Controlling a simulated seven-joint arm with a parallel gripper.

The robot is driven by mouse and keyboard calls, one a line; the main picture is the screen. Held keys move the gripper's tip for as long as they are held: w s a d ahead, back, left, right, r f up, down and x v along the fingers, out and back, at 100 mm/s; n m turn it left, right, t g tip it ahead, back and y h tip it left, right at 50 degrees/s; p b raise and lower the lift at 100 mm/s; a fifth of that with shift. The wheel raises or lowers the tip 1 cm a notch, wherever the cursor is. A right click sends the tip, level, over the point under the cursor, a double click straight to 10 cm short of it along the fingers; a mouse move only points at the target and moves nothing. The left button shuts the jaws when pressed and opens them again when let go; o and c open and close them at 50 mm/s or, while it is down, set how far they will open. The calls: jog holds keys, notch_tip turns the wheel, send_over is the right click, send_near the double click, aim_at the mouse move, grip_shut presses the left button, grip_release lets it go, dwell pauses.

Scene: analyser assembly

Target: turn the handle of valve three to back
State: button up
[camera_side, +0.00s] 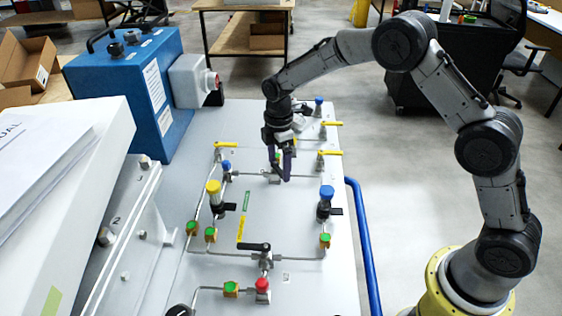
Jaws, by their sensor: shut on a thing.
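My gripper (283,176) points down over the middle of the grey panel, at a small metal valve (274,179) on a thin pipe. Its dark fingers are shut at that valve's handle, which they mostly hide, so I cannot tell which way the handle points. No readable number marks this valve as valve three. Other valves show yellow lever handles at the back left (226,144), back right (331,123) and right (329,152). A valve with a black handle (254,246) stands at the front.
A yellow-topped regulator (214,189) and a blue-topped one (326,193) rise from the panel (300,222). A blue case (128,85) and a white box (75,150) stand left. A blue rail (364,245) runs along the right edge.

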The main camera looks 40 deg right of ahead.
aim_at(266, 172)
jog(key=m, duration=0.2)
jog(key=a+m, duration=0.1)
jog(key=m, duration=0.3)
jog(key=shift+w+a+r+m, duration=0.15)
jog(key=shift+w+m, duration=0.15)
jog(key=shift+w, duration=0.1)
jog(key=m, duration=0.3)
jog(key=w+m, duration=0.1)
jog(key=m, duration=0.1)
jog(key=shift+a, duration=0.25)
jog(key=m, duration=0.2)
jog(key=w+m, duration=0.1)
jog(key=m, duration=0.3)
jog(key=shift+w+m, duration=0.25)
jog(key=shift+m, duration=0.05)
jog(key=m, duration=0.4)
jog(key=w+m, duration=0.1)
jog(key=shift+d+m, duration=0.3)
jog(key=shift+m, duration=0.1)
jog(key=shift+w, duration=0.1)
jog(key=o, duration=1)
jog(key=shift+o, duration=0.2)
notch_tip(266, 172, up, 14)
